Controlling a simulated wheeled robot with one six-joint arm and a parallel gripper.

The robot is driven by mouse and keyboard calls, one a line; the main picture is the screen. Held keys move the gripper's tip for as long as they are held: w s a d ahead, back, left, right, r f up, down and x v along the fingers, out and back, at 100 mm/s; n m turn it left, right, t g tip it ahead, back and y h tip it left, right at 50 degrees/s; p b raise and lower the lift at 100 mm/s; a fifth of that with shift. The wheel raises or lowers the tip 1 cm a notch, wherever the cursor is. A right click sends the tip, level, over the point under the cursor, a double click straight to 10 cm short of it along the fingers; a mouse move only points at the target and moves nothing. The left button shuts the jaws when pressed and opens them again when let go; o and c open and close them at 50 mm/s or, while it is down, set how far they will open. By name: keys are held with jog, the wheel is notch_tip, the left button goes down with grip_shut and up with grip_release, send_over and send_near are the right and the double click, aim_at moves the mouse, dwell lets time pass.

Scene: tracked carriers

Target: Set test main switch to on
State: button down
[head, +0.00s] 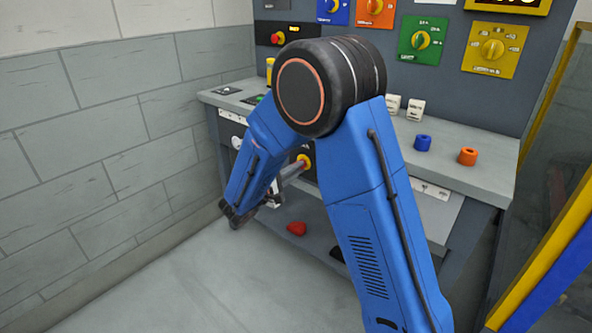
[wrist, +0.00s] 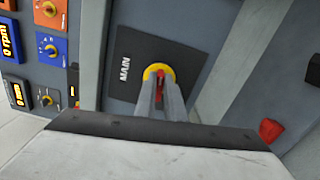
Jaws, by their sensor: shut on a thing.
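The main switch (wrist: 148,72) has a yellow ring and a red handle on a dark plate marked MAIN (wrist: 125,65). In the head view the switch (head: 306,158) sits on the front of the bench, below the top, partly hidden by my arm. My gripper (wrist: 160,92) points straight at the switch, and its two fingers are shut on the red handle. In the head view my gripper (head: 295,171) reaches in from the left under my blue arm. The fingers cover much of the handle, and I cannot read any on or off mark.
The grey bench (head: 470,178) carries a blue ring (head: 423,142) and an orange ring (head: 467,156). A red object (head: 297,229) lies below on the lower shelf. A panel with coloured dials (head: 492,49) stands behind. A block wall (head: 100,140) is at left; yellow posts (head: 545,255) are at right.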

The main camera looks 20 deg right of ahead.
jog(key=shift+f+m, duration=0.15)
jog(key=shift+m, duration=0.55)
jog(key=shift+s, duration=0.1)
jog(key=c, duration=1.8)
grip_release()
jog(key=shift+c, duration=0.2)
jog(key=v, duration=1.7)
jog(key=shift+a, duration=0.2)
jog(key=shift+s, duration=0.1)
